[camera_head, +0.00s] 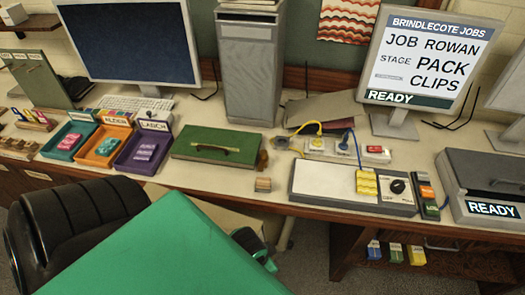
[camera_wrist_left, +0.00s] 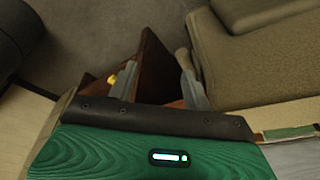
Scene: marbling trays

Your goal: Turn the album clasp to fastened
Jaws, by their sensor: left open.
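The green album (camera_head: 205,136) lies closed on the desk in the middle of the head view. A dark, curved clasp or handle (camera_head: 217,149) runs across its front part; at this size I cannot tell whether it is fastened. My left gripper (camera_wrist_left: 158,82) is open in the left wrist view, with its two grey fingers apart and nothing between them. In the head view, part of what looks like my left gripper shows below the desk's front edge, apart from the album. The left wrist view does not clearly show the album. My right gripper is in neither view.
A purple tray (camera_head: 128,163) stands left of the album; an orange tray (camera_head: 96,158) is beyond it. A small wooden block (camera_head: 263,185) and a grey panel (camera_head: 345,201) lie to the right. A grey tower (camera_head: 250,85) stands behind. A black chair (camera_head: 65,225) is in front.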

